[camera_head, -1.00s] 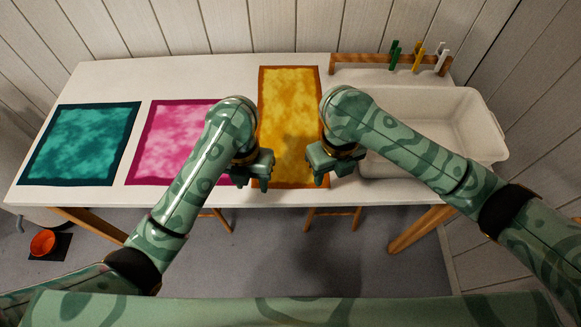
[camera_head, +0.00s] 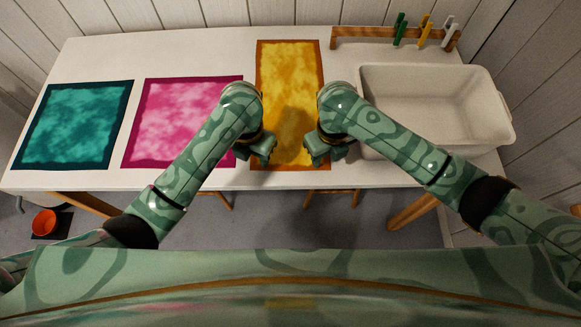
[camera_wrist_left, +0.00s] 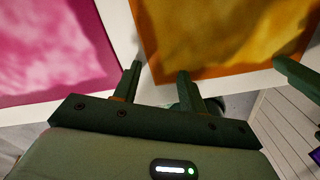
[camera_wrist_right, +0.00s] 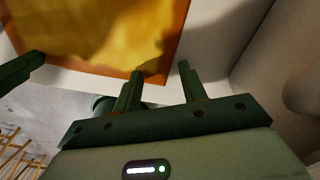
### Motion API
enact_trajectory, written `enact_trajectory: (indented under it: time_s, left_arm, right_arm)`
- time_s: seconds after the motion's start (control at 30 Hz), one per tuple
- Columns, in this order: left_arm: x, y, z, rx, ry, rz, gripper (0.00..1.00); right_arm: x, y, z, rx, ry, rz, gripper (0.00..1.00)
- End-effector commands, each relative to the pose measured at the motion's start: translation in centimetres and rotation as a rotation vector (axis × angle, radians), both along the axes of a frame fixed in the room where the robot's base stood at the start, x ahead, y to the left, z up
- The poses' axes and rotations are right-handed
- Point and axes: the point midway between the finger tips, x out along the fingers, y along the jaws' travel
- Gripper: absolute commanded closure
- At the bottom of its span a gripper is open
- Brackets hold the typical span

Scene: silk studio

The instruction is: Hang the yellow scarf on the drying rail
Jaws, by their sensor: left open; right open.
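The yellow scarf (camera_head: 290,75), mottled yellow with an orange-brown border, lies flat on the white table. My left gripper (camera_head: 261,158) is open and empty at its near left corner. My right gripper (camera_head: 322,158) is open and empty at its near right corner. The scarf's near edge also shows in the left wrist view (camera_wrist_left: 215,35) and the right wrist view (camera_wrist_right: 100,30), just beyond the fingers. Neither gripper holds cloth. A low wooden bar (camera_head: 365,37) with green, yellow and white clips stands at the back right; I cannot tell whether it is the drying rail.
A pink scarf (camera_head: 185,105) and a teal scarf (camera_head: 75,125) lie flat to the left. A white basin (camera_head: 430,140) stands on the right, close to my right arm. The white table (camera_head: 150,60) is bare behind the pink scarf.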

Motion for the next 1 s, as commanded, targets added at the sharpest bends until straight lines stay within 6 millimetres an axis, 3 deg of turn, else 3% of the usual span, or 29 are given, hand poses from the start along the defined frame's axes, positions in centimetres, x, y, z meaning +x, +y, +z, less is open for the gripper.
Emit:
enact_trajectory:
  time_s: [0.27, 0.6, 1.0]
  left_arm:
    - [-0.03, -0.01, -0.42, 0.0, 0.003, 0.001, 0.58]
    - [-0.05, 0.06, -0.3, 0.002, 0.004, 0.001, 1.0]
    - [-0.04, 0.17, -0.28, 0.005, 0.003, 0.002, 1.0]
  right_arm:
    - [-0.02, -0.01, -0.4, 0.0, 0.002, 0.0, 0.58]
    - [-0.02, -0.08, -0.29, -0.002, 0.002, -0.001, 1.0]
    - [0.01, -0.21, -0.26, -0.005, 0.002, -0.002, 1.0]
